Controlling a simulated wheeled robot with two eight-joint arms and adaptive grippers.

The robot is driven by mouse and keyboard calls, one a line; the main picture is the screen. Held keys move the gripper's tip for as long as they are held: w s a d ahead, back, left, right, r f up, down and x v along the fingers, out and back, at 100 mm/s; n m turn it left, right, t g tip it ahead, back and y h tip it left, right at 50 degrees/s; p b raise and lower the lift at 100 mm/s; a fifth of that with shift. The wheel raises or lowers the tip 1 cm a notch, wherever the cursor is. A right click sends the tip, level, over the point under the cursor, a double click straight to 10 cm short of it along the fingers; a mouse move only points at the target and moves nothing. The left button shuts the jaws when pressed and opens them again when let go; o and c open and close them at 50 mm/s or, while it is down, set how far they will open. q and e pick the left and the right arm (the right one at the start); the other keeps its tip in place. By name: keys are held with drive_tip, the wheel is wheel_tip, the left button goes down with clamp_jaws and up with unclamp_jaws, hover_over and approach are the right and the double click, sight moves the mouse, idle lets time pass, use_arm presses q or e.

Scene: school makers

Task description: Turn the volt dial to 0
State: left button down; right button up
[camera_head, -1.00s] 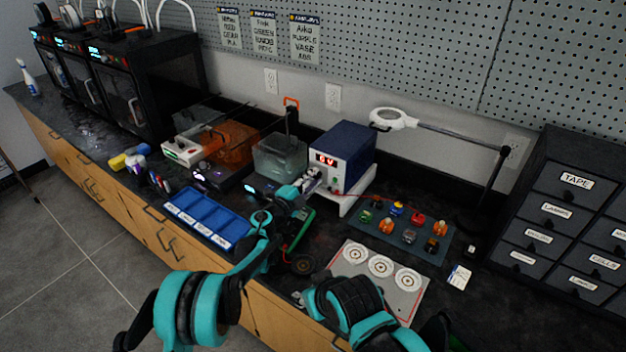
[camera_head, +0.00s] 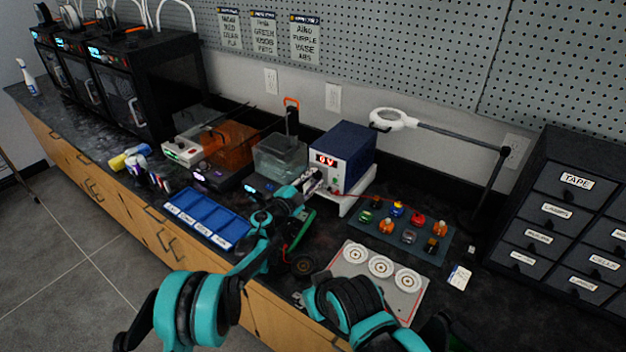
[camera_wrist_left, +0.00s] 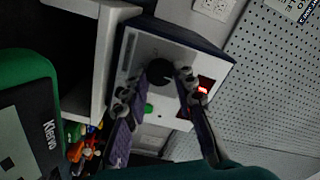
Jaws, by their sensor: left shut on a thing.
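The blue power supply (camera_head: 352,148) stands on a white stand in the middle of the bench, its pale front facing left. Its red display (camera_head: 325,160) appears to read 6 V, but the digit is small. My left gripper (camera_head: 312,181) is at its front, below the display. In the left wrist view the black round volt dial (camera_wrist_left: 159,72) sits between the two fingers of my left gripper (camera_wrist_left: 158,84), which is shut on it. A green spot (camera_wrist_left: 148,109) shows beside the dial. The fingers hide part of the front. My right gripper is not in view.
The white stand (camera_head: 352,200) is close under the supply. A blue tray (camera_head: 205,217) lies to the left, and a mat with several small coloured parts (camera_head: 402,228) to the right. A magnifier lamp (camera_head: 393,119) reaches over behind. A drawer cabinet (camera_head: 560,215) stands far right.

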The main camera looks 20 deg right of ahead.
use_arm(q)
drive_tip(key=c, duration=1.2)
unclamp_jaws()
drive_tip(key=shift+a, duration=0.1)
drive_tip(key=v, duration=1.2)
